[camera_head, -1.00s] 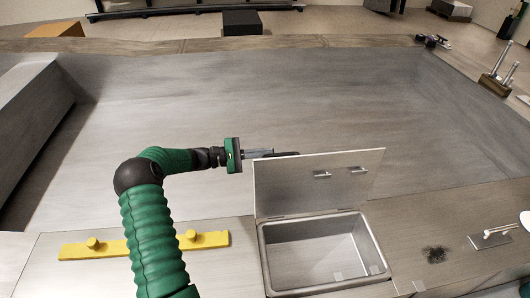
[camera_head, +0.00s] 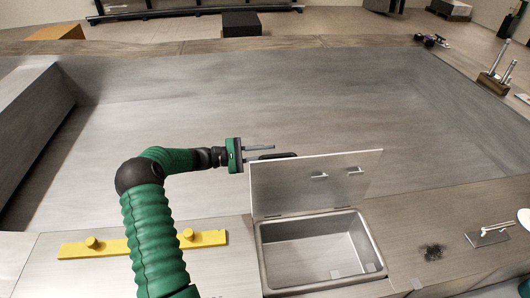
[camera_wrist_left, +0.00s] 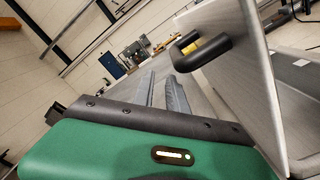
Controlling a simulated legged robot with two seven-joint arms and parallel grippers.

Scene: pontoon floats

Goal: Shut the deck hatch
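The deck hatch lid (camera_head: 312,183) stands up, open, at the back edge of its grey recessed box (camera_head: 318,252). Two small metal fittings show on its near face. A dark handle (camera_head: 279,156) sticks out behind the lid's upper left; the left wrist view shows this black handle (camera_wrist_left: 203,52) on the lid's outer face (camera_wrist_left: 236,75). My left gripper (camera_head: 262,153) is left of the lid near its top edge, fingers apart and pointing right, close to the handle. In the left wrist view the fingers (camera_wrist_left: 162,92) have an empty gap between them. My right gripper is out of view.
A yellow bar with knobs (camera_head: 142,244) lies on the front deck, left of the hatch. A metal plate with a white fitting (camera_head: 488,237) and a dark patch (camera_head: 432,252) are to the right. The sunken grey floor (camera_head: 250,100) behind the lid is clear.

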